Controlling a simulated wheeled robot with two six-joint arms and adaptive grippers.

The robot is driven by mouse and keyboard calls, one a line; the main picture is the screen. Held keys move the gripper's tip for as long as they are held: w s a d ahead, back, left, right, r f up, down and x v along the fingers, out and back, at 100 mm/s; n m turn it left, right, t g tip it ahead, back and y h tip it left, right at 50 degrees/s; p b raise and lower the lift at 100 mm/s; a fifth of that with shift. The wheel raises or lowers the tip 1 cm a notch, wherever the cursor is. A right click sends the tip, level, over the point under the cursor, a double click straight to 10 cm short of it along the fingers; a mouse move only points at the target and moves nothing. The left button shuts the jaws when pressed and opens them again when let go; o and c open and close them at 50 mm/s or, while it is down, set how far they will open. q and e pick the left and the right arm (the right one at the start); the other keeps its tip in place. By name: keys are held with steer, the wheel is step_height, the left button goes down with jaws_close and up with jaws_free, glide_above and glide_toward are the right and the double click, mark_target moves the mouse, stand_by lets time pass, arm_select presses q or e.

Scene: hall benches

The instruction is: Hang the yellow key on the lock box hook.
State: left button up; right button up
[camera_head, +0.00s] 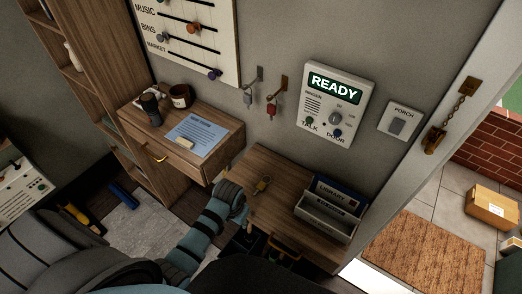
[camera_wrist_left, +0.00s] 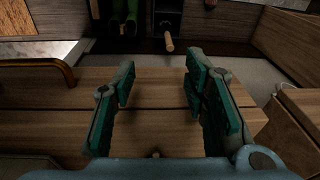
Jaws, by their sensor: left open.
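A small yellow key (camera_head: 262,184) lies on the wooden bench top (camera_head: 285,182) below the wall hooks. My left gripper (camera_head: 240,196) is just left of the key, above the bench's left edge. In the left wrist view its two fingers (camera_wrist_left: 160,78) are apart over wooden boards, with nothing between the tips. A small brownish piece (camera_wrist_left: 155,153) shows low between them; I cannot tell whether it is the key. Two wall hooks, a grey one (camera_head: 257,76) and a brown one (camera_head: 284,80), hold a silver item and a red item. I cannot identify the lock box. My right gripper is not in view.
A letter rack (camera_head: 327,215) stands on the bench's right part. A READY door panel (camera_head: 335,103) is on the wall above. A drawer cabinet (camera_head: 224,134) with a blue sheet (camera_head: 196,133) is at left. A handle (camera_wrist_left: 68,73) is left of the fingers.

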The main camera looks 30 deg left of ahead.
arm_select(q)
step_height(320, 180, up, 6)
steer(key=w+p, duration=0.1)
steer(key=w, duration=0.2)
step_height(320, 180, up, 6)
steer(key=r+g, duration=0.1)
steer(key=g, duration=0.1)
glide_above(260, 185)
steer(key=shift+m+h, duration=0.4)
step_height(260, 185, down, 9)
steer(key=b, duration=0.6)
steer(key=shift+d+f, duration=0.1)
steer(key=shift+f, duration=0.05)
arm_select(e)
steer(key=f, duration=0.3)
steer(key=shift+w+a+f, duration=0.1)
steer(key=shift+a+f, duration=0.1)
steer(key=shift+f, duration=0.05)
arm_select(q)
jaws_close()
step_height(260, 185, up, 6)
steer(key=p, duration=0.6)
steer(key=shift+r, duration=1.05)
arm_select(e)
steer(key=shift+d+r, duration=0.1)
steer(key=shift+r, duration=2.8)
